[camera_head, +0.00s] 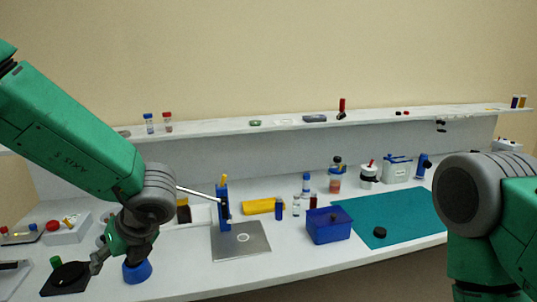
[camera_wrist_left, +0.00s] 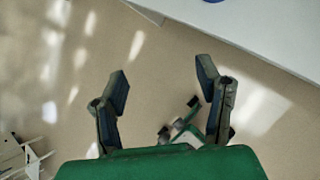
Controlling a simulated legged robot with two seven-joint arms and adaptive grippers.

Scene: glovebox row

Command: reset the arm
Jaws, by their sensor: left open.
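My left arm comes in from the left, and its gripper (camera_head: 98,262) hangs low near the front left of the white bench (camera_head: 290,268). In the left wrist view the two dark fingers of the left gripper (camera_wrist_left: 163,79) stand wide apart with nothing between them. Below them is pale floor, with the white bench edge at the upper right. My right arm shows at the right of the head view as a green link with a grey joint; its gripper is outside the picture.
A blue round-based item (camera_head: 137,271) and a black plate (camera_head: 66,278) are close to the left gripper. A stand on a grey plate (camera_head: 240,243), a blue box (camera_head: 329,226) and a teal mat (camera_head: 400,215) lie further right. A shelf (camera_head: 290,124) with small vials runs behind.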

